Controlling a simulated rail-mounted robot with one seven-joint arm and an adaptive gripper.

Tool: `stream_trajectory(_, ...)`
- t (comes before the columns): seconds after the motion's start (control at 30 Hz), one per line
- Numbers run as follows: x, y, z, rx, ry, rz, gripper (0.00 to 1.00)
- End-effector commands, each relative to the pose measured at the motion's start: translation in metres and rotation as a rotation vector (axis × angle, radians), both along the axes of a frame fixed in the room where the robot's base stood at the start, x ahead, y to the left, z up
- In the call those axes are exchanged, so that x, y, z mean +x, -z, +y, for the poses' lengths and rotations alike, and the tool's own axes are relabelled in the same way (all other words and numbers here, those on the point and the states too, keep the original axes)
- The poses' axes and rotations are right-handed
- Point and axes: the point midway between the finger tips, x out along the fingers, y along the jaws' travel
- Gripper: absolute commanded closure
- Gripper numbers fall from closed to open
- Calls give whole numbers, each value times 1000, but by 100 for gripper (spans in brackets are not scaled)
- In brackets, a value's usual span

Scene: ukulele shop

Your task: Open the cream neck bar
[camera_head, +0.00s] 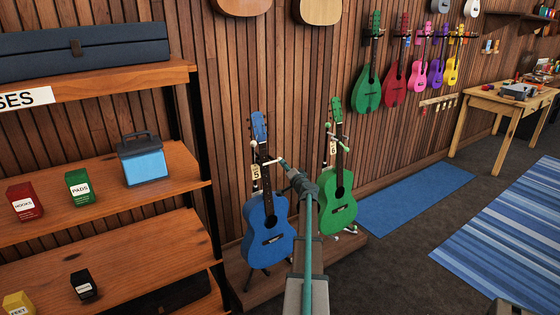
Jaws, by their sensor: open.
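A blue guitar (267,228) stands upright on a stand with a tag marked 5. A thin pale, cream-looking neck bar (270,162) lies across its neck, just above the body. My gripper (283,163) is at the right end of this bar, open. It is small in view, and I cannot tell whether it touches the bar. A green guitar (338,208) stands to the right on a stand with a tag marked 6. Its neck bar (338,139) looks greenish with pale ends. My arm covers part of the space between the guitars.
Both guitars stand on a low wooden platform (262,291) against the slatted wall. A wooden shelf unit (110,220) with boxes and a blue case (143,160) is close on the left. Blue rugs (415,197) and clear floor lie to the right, with a workbench (505,103) beyond.

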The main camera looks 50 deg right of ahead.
Motion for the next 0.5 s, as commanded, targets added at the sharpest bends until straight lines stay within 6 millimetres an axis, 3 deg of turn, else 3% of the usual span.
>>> stream_trajectory(0.3,50,-1,-31,1,-2,0,48)
stream_trajectory(0.5,67,0,-41,1,-2,0,48)
